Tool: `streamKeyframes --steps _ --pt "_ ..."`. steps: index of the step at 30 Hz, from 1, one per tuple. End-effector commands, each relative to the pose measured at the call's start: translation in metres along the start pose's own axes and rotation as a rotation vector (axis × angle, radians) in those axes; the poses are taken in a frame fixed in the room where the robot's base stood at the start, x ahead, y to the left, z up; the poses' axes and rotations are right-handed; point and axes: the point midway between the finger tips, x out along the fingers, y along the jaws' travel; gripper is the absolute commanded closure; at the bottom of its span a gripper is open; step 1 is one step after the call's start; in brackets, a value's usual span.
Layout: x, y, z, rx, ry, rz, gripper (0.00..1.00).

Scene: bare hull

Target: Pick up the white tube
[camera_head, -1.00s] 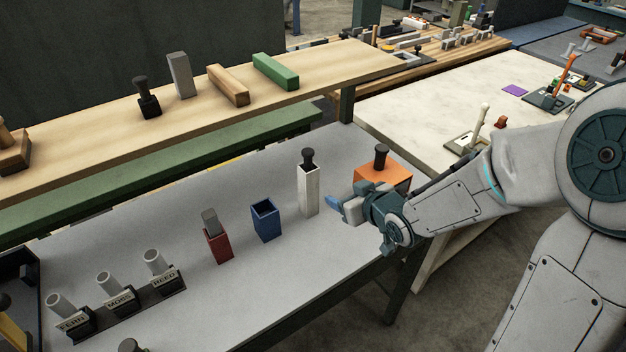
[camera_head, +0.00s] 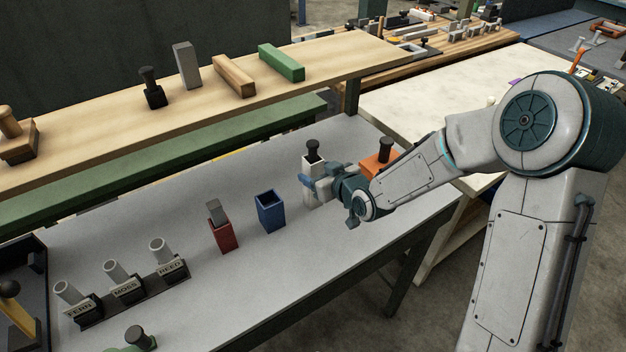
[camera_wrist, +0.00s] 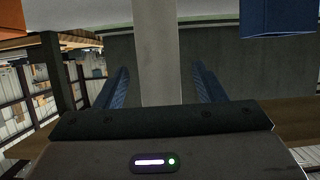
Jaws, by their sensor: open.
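The white tube (camera_head: 310,165) is a tall, square, upright tube on the grey table, with a black knobbed piece (camera_head: 312,149) in its top. My gripper (camera_head: 308,185) is at the tube in the head view and hides part of its lower half. In the wrist view the pale tube (camera_wrist: 157,55) stands between the two blue fingers of my gripper (camera_wrist: 160,85). The fingers are open, with a visible gap on each side of the tube.
A blue open box (camera_head: 270,212) and a red box (camera_head: 222,235) with a grey block stand left of the tube. An orange block (camera_head: 376,165) with a black knob is just right, behind my wrist. Labelled holders (camera_head: 124,290) stand at front left.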

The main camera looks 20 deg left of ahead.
Motion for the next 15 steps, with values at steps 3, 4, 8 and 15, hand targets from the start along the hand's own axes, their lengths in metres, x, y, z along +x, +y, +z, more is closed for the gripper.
streamKeyframes --steps 3,4,8,15 --pt "0.011 0.0 -0.001 0.003 -0.001 -0.001 0.36" --pt "0.014 -0.001 -0.001 0.002 -0.001 -0.001 0.36" --pt "0.03 -0.001 0.0 0.002 -0.001 -0.002 0.36" --pt "0.048 0.0 0.001 0.001 0.0 0.0 0.36"
